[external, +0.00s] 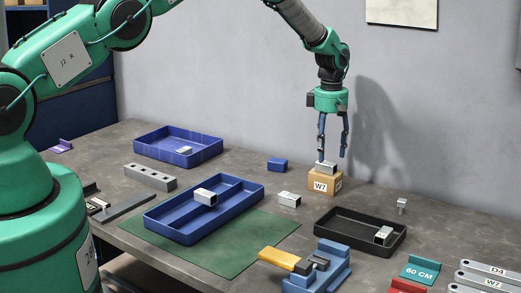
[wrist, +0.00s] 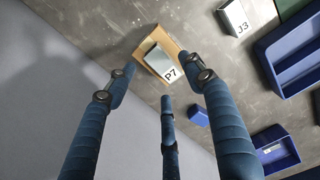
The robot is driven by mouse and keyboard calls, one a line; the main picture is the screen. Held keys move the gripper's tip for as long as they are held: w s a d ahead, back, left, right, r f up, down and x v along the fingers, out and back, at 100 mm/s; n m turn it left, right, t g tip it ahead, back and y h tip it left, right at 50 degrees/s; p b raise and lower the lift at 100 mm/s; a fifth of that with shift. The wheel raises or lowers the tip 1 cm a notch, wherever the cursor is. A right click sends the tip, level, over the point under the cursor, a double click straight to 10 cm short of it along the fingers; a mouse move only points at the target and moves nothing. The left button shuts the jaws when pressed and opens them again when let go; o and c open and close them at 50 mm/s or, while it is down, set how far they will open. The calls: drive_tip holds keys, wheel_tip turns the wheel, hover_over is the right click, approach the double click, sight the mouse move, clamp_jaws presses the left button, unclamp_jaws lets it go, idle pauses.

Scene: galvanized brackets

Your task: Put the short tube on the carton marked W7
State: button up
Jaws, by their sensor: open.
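The carton marked W7 (external: 319,187) is a small tan box on the grey table near the wall. A short grey metal tube (external: 327,167) lies on its top. In the wrist view the tube (wrist: 160,62) shows a P7 label and rests on the carton (wrist: 143,52), turned at a slight angle. My gripper (external: 333,152) is just above the carton, pointing down, with its blue fingers apart. In the wrist view the fingers (wrist: 160,78) are spread and none visibly grips the tube.
Another tube marked J3 (external: 289,199) lies left of the carton. A small blue block (external: 277,165) stands behind it. A blue tray (external: 160,228) holds a larger tube, and a black tray (external: 335,232) holds another. The wall is close behind the carton.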

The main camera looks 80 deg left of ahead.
sight(328, 162)
wheel_tip(328, 162, up, 8)
drive_tip(key=b, duration=0.1)
drive_tip(key=shift+r, duration=0.25)
idle(0.7)
